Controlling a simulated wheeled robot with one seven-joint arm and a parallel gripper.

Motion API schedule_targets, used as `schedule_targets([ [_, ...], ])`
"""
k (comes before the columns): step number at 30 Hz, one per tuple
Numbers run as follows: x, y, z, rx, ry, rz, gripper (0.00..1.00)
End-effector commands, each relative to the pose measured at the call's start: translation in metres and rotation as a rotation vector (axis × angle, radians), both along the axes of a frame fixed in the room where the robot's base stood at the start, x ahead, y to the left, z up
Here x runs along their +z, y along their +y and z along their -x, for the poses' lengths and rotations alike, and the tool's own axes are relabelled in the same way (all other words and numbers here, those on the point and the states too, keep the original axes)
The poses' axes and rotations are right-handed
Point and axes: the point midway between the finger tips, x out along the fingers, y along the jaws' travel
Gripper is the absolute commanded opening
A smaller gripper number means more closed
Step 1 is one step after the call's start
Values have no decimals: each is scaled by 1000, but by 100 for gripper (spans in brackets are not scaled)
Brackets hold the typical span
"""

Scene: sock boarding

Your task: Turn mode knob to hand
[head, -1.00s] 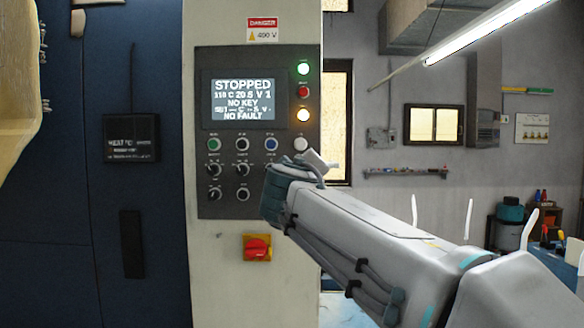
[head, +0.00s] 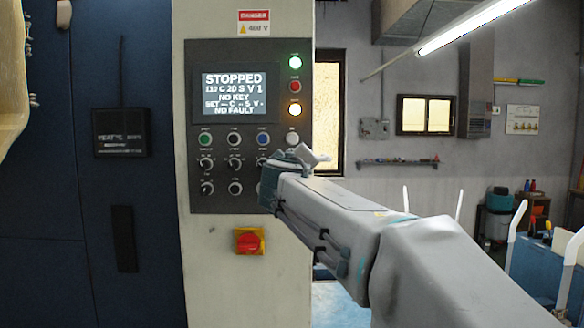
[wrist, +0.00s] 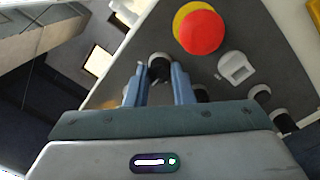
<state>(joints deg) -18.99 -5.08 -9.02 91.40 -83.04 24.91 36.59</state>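The control panel (head: 216,132) stands ahead with a lit display (head: 234,96) reading STOPPED, NO KEY, NO FAULT. Below it are rows of buttons and dark knobs, including a knob (head: 207,187) at lower left; their labels are too small to read, so I cannot tell which is the mode knob. My gripper end (head: 290,168) covers the panel's lower right. In the wrist view my gripper (wrist: 158,84) has its two blue-grey fingers apart. A dark, pale-rimmed knob (wrist: 159,66) shows between and just beyond the tips, with slight gaps visible. Its pointer setting is unclear.
A red mushroom button on yellow (wrist: 202,31) and a pale square fitting (wrist: 237,68) lie near the fingers in the wrist view. A red rotary switch (head: 249,241) sits below the panel. A dark blue cabinet (head: 60,200) is at left.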

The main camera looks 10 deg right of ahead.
Motion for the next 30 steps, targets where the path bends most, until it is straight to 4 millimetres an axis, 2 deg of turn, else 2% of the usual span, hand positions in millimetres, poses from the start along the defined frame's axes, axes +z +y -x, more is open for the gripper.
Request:
schedule_targets([
  [11, -2, -1, 0, -1, 19, 96, 0],
  [30, -3, -1, 0, -2, 120, 596, 0],
])
